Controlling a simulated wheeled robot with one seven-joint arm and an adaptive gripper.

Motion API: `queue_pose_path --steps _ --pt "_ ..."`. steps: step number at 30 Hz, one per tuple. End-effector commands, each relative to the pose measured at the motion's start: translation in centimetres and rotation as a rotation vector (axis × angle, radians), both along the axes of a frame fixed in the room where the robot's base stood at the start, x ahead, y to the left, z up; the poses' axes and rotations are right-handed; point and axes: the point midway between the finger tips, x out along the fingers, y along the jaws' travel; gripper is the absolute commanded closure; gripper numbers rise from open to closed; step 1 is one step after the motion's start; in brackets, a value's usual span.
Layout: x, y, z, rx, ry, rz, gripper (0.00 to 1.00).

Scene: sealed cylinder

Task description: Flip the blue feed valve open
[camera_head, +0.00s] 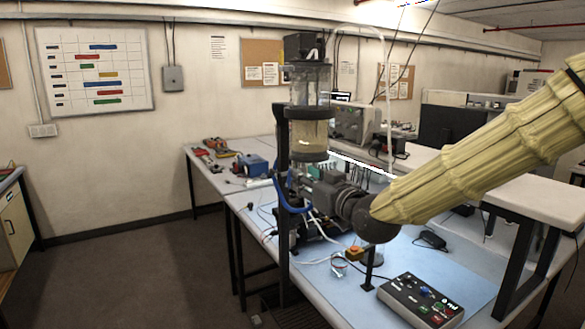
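A blue curved lever (285,202), which looks like the feed valve's handle, is at the lower left of the upright cylinder apparatus. The clear cylinder (308,138) above it has dark collars and holds pale beige material. My gripper (305,187) is dark and comes in from the right, at the end of my yellow-sleeved arm. Its tip is just right of the blue lever and below the cylinder. I cannot tell whether it touches the lever. The fingers blend with dark parts behind them, so their opening is unclear. The valve body is largely hidden.
A control box (421,299) with coloured buttons is on the blue mat at the front right. A small yellow-topped device (354,254) and loose cables lie below my gripper. Tools and a blue box (252,165) occupy the bench's left part. The floor at left is clear.

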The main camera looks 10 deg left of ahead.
Motion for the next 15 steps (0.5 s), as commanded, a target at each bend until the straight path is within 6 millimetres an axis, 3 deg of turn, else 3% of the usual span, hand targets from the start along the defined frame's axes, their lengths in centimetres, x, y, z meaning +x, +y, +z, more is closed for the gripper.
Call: queue_pose_path --steps 7,15 --pt "2.8 2.4 0.3 0.0 0.001 0.001 0.68" --pt "4.7 4.0 0.1 -0.001 0.001 0.001 0.68"
